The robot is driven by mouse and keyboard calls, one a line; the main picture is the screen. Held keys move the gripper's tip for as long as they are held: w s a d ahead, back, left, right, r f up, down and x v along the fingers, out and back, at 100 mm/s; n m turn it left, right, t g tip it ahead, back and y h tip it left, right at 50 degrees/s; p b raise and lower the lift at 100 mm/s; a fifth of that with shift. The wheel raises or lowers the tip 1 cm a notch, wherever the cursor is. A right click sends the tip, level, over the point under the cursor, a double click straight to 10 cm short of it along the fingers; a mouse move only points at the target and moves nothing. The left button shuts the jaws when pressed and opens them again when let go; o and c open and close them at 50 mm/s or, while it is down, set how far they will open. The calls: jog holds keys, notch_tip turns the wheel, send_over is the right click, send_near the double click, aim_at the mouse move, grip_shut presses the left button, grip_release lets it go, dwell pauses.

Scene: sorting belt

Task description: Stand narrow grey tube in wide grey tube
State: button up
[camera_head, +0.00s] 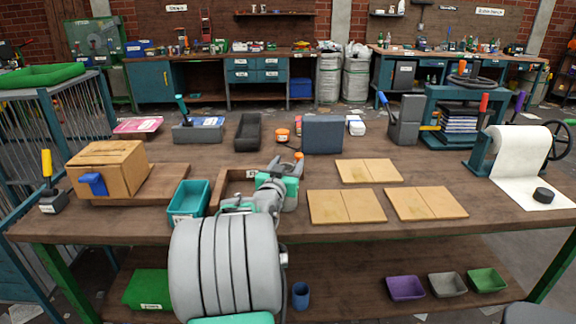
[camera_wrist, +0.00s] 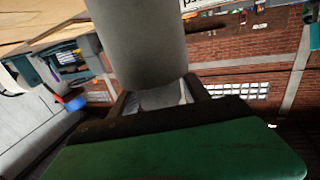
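A plain grey tube (camera_wrist: 140,45) fills the upper middle of the wrist view, between the two dark fingers of my gripper (camera_wrist: 158,95). The fingers appear closed against its sides, and I take it for the narrow grey tube. In the head view my gripper (camera_head: 279,172) is above the front middle of the workbench, beside a wooden tray, partly hidden by my own arm. I cannot make out the wide grey tube for certain; my arm may be hiding it.
The workbench (camera_head: 450,222) carries a teal bin (camera_head: 188,200), the wooden tray (camera_head: 234,178), a cardboard box (camera_head: 107,168) and tan boards (camera_head: 346,206). A dark upright block (camera_head: 322,134) stands behind my gripper. A paper roll (camera_head: 520,150) is at the right.

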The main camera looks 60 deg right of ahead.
jog(key=shift+o, duration=0.7)
